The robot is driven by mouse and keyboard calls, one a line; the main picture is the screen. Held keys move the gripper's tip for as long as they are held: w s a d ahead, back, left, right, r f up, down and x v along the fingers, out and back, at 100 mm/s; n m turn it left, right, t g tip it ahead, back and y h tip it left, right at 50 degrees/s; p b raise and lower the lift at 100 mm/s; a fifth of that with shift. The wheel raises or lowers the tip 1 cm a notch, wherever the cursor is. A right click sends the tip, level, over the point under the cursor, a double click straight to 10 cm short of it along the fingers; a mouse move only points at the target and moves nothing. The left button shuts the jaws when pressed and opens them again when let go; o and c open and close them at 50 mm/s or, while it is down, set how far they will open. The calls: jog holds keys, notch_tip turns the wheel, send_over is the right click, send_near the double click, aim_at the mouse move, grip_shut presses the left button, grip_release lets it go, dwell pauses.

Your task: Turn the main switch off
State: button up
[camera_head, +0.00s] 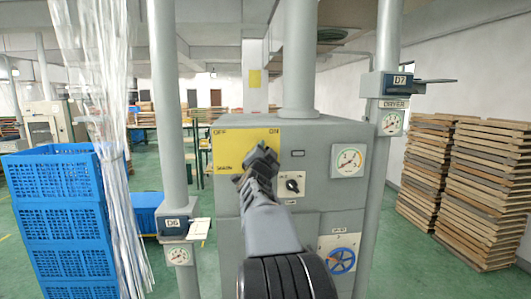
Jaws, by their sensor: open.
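The main switch's yellow panel (222,151) is on the front of the grey machine cabinet, marked OFF at upper left, ON at upper right and what looks like MAIN at lower left. My gripper (261,152) is in front of the right half of this panel, below the ON mark. The gripper is open. It and my arm cover the middle and lower right of the panel, so the switch's handle and its position are hidden. I cannot tell whether the gripper touches the switch.
Right of my gripper are a small black knob (292,185) and a gauge (348,160); a blue handwheel (342,261) is lower. Pipes carry valve D6 (175,224) and valve D7 (399,84). Blue crates (60,215) stand left, stacked wooden trays (490,190) right.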

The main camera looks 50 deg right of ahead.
grip_shut()
dwell(0.3)
